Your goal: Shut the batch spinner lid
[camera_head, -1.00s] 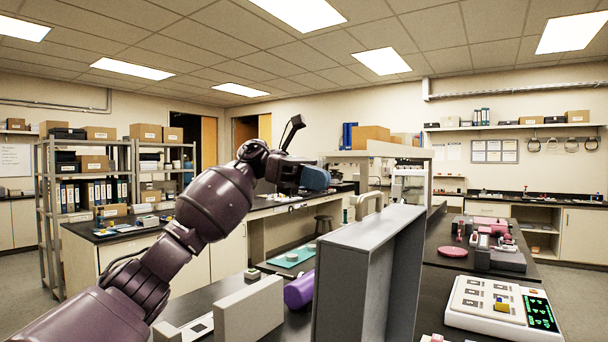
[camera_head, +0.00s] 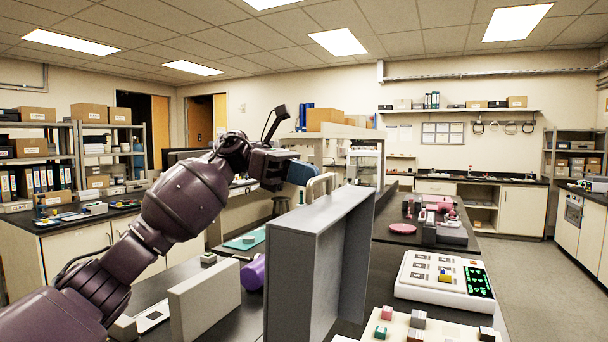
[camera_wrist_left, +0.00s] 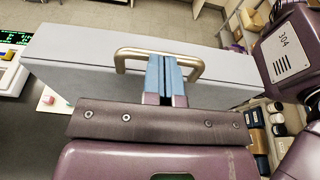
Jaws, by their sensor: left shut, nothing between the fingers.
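The batch spinner lid (camera_head: 300,275) is a grey, box-like panel with a raised rim, standing upright and open on the dark bench. A metal loop handle (camera_head: 321,182) sits on its top edge, and it also spans the wrist view (camera_wrist_left: 127,57) on the lid's pale face (camera_wrist_left: 80,55). My left gripper (camera_head: 302,173) has blue fingers pressed together with nothing between them. Its tips (camera_wrist_left: 165,66) are right at the handle, within its width; I cannot tell whether they touch it. My right gripper is not in view.
A white keypad device with a green display (camera_head: 445,278) stands right of the lid. A pale tray with small blocks (camera_head: 400,326) is in front of it. Pink equipment (camera_head: 435,215) is behind.

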